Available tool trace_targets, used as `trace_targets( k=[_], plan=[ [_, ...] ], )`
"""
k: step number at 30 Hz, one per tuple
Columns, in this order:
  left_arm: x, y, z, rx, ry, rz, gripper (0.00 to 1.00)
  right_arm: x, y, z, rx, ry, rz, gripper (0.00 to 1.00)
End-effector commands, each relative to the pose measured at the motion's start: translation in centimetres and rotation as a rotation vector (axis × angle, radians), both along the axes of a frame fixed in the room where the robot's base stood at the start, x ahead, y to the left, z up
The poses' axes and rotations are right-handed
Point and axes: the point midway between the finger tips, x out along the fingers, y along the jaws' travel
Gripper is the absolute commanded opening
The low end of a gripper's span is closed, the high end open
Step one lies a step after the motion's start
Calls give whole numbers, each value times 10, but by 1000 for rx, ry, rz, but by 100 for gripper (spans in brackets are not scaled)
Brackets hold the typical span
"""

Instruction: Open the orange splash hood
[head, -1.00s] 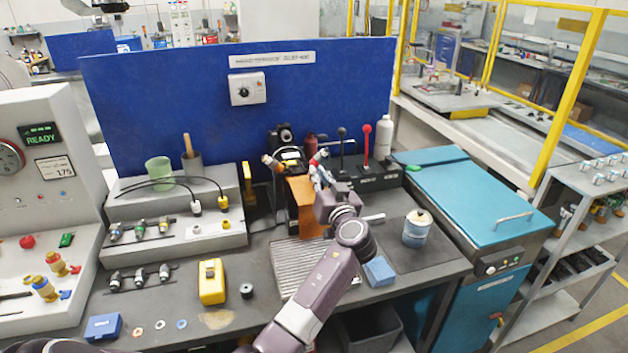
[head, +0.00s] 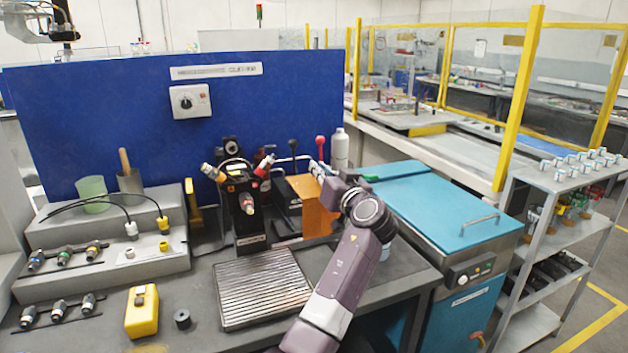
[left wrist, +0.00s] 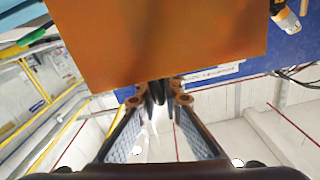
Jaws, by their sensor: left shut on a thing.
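The orange splash hood (head: 316,207) stands swung out to the right of the black test unit (head: 247,215), whose front with its fittings is uncovered. In the left wrist view the hood's flat orange panel (left wrist: 160,40) fills the upper middle. My left gripper (head: 320,172) is at the hood's top right in the head view, and my arm hides part of that side. In the left wrist view my left gripper's fingertips (left wrist: 158,93) are closed together at the panel's lower edge. The exact contact is partly hidden. My right gripper is not in view.
A ribbed metal tray (head: 262,290) lies in front of the unit. A yellow block (head: 142,312) and a black knob (head: 182,320) sit to its left. A red-knobbed lever (head: 320,145) and white bottle (head: 340,150) stand behind the hood. A teal-lidded cabinet (head: 440,215) is at right.

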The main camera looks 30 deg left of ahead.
Motion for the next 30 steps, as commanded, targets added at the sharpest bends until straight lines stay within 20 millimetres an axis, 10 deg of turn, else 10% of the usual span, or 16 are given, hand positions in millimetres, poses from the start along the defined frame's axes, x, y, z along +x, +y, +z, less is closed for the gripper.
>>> trace_targets(
  k=[30],
  plan=[
    [-7,-12,-1,-2,0,-4,24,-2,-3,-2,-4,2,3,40]
  ],
)
